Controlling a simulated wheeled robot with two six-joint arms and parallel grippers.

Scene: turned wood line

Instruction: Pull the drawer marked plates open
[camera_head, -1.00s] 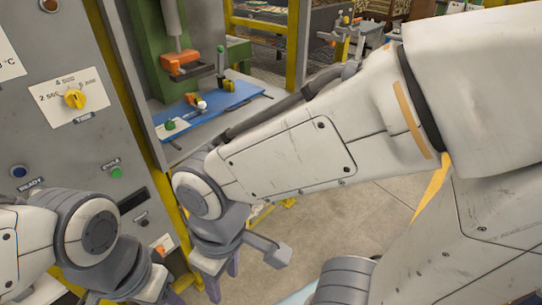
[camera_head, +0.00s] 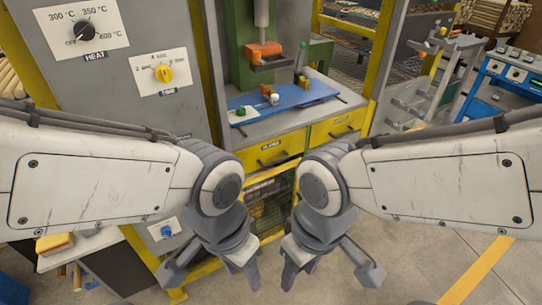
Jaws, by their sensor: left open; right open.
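Two yellow drawers sit side by side under the press bench: a left drawer (camera_head: 268,153) and a right drawer (camera_head: 338,127). Both look shut, and each has a dark handle and a small label. The labels are too small to read, so I cannot tell which is marked plates. My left gripper (camera_head: 243,276) is open and points down, below and in front of the left drawer. My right gripper (camera_head: 299,270) is open just to the right of it, also lower than the drawers. Both are empty and apart from the drawers.
A grey control panel (camera_head: 120,75) with dials stands at the left. A green press (camera_head: 238,45) stands over a blue plate (camera_head: 290,97) on the bench. A yellow post (camera_head: 385,50) rises right of the drawers. Concrete floor (camera_head: 420,265) lies open at the right.

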